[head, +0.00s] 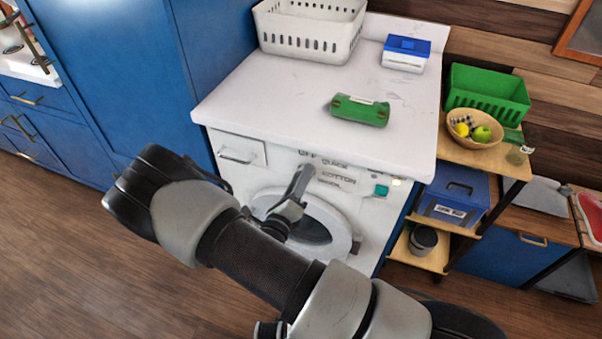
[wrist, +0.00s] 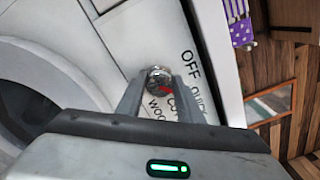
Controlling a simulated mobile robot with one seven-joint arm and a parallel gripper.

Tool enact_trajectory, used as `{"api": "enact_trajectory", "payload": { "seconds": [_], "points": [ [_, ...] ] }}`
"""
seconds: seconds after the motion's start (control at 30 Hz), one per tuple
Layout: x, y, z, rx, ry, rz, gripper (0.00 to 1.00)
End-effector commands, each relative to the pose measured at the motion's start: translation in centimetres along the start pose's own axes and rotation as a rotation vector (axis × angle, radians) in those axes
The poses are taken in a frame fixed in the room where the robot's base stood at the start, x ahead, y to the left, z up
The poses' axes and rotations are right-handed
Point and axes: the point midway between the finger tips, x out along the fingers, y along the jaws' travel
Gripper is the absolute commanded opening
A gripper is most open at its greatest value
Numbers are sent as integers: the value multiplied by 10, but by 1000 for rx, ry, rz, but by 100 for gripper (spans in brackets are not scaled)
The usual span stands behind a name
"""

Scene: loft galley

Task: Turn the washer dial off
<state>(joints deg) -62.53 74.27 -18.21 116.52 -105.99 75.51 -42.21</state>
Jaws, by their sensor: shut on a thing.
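The washer (head: 236,178) is white, with a round door below its front panel. Its dial (wrist: 157,76) is a small silvery knob with a red mark, seen in the wrist view. The red mark lies on the side toward the letters CO, away from the word OFF. My gripper (wrist: 159,86) has one finger on each side of the dial and is shut on it. In the head view my gripper (head: 304,172) reaches the front panel beside the OFF, QUICK and COTTON labels, and hides the dial.
On the white top stand a white basket (head: 309,30), a green object (head: 360,110) and a blue-and-white box (head: 405,53). A wooden shelf at the right holds a green crate (head: 487,92) and a fruit bowl (head: 474,137). Open floor lies at the left.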

Motion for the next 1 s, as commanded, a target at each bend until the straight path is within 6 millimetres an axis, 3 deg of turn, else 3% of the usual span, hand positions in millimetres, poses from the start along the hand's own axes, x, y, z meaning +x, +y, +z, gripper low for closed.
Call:
{"api": "enact_trajectory", "payload": {
  "seconds": [0.6,1.0],
  "points": [
    [-1,2,-2,-574,3,3,11],
    [-1,4,-4,-808,4,3,11]
  ]
}}
